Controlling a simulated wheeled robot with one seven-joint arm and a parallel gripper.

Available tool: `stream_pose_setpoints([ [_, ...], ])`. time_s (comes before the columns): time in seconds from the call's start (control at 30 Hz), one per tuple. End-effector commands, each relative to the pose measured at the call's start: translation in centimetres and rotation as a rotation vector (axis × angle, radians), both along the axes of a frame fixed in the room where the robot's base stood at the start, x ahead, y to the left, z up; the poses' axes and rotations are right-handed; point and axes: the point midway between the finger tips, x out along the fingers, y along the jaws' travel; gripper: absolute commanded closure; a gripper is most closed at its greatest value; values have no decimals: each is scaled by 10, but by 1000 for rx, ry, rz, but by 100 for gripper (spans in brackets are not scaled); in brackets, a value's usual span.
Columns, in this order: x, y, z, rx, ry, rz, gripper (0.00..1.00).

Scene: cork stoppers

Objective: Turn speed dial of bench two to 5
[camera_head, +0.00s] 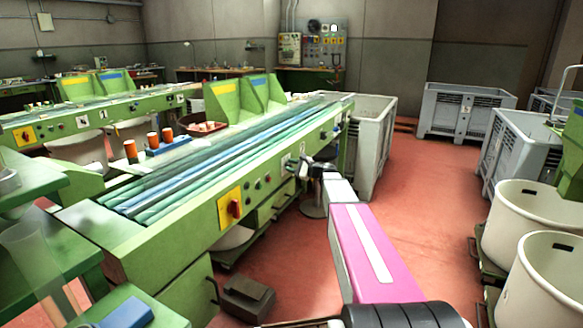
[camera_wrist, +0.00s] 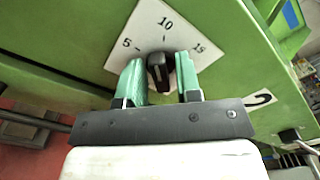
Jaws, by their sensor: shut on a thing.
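The speed dial (camera_wrist: 159,72) is a black knob on a white plate (camera_wrist: 150,30) marked 5, 10 and 15, on a green panel. A label with a 2 (camera_wrist: 262,99) is on the panel to the right. My gripper (camera_wrist: 158,70) has its green fingers on either side of the knob and is shut on it. The knob looks turned roughly toward the 10; its exact pointer is hard to make out. In the head view my gripper (camera_head: 303,167) is at the front panel of the green bench (camera_head: 262,178), and the dial is hidden or too small there.
A grey crate (camera_head: 371,140) stands beyond the bench. Cream tubs (camera_head: 545,283) stand at the right. The red floor (camera_head: 425,205) between is clear. A black floor pedal (camera_head: 246,298) is below the bench.

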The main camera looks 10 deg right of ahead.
Motion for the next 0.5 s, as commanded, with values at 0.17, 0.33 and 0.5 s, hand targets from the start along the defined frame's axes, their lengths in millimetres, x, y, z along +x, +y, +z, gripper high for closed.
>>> stream_pose_setpoints([
  [0.17, -1, 0, -1, -99, -135, 1, 92],
  [0.33, -1, 0, -1, -193, -264, 1, 92],
  [0.5, -1, 0, -2, -280, -384, 0, 92],
])
